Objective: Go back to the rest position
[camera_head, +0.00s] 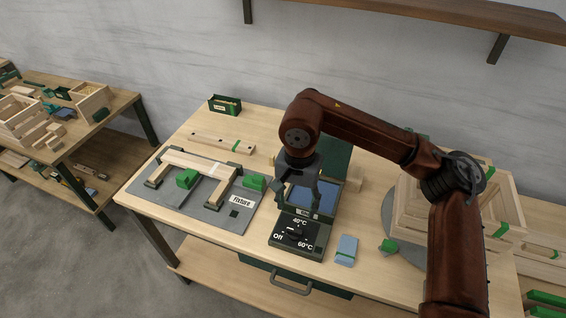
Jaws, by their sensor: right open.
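My right gripper (297,190) is dark, points down and hangs over the dark green device with the blue inset (320,200). It is open, and I see nothing held in it. Whether it touches the device cannot be told. The right arm arches in from the lower right and hides part of the table and of the crate behind it. My left gripper is not in view.
A grey fixture mat (205,212) holds a wooden U-shaped frame (200,166). A temperature dial (294,231) and a blue block (346,249) are near the front edge. A wooden crate (505,208) stands right. A shelf (430,15) hangs above.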

